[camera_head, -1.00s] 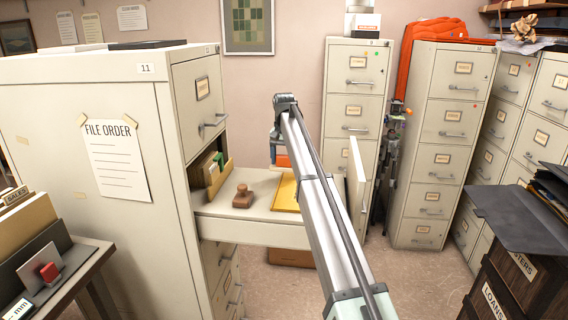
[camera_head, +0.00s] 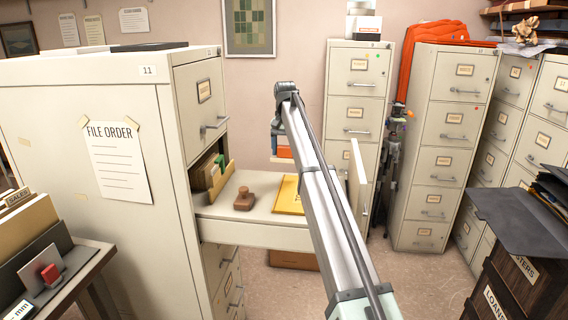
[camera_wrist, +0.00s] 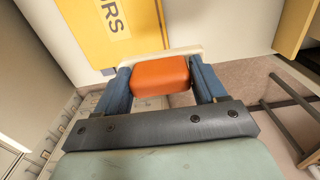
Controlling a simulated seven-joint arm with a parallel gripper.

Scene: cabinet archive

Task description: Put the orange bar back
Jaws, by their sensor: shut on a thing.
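An orange bar (camera_wrist: 160,76) sits between the two blue fingers of my gripper (camera_wrist: 161,68) in the wrist view; the jaws are shut on it. In the head view my gripper (camera_head: 279,139) hangs at the far side of the open drawer (camera_head: 238,221), with the orange bar (camera_head: 284,152) showing below the fingers. A pale strip lies just under the bar in the head view. My arm hides part of the drawer's right end. I cannot tell whether the bar touches anything besides the fingers.
The drawer holds a brown stamp (camera_head: 244,199), a yellow folder (camera_head: 289,196) and upright files (camera_head: 209,172) at its inner end. The yellow folder also shows in the wrist view (camera_wrist: 98,31). Other filing cabinets (camera_head: 353,110) stand behind. Dark wooden crates (camera_head: 512,285) are at the right.

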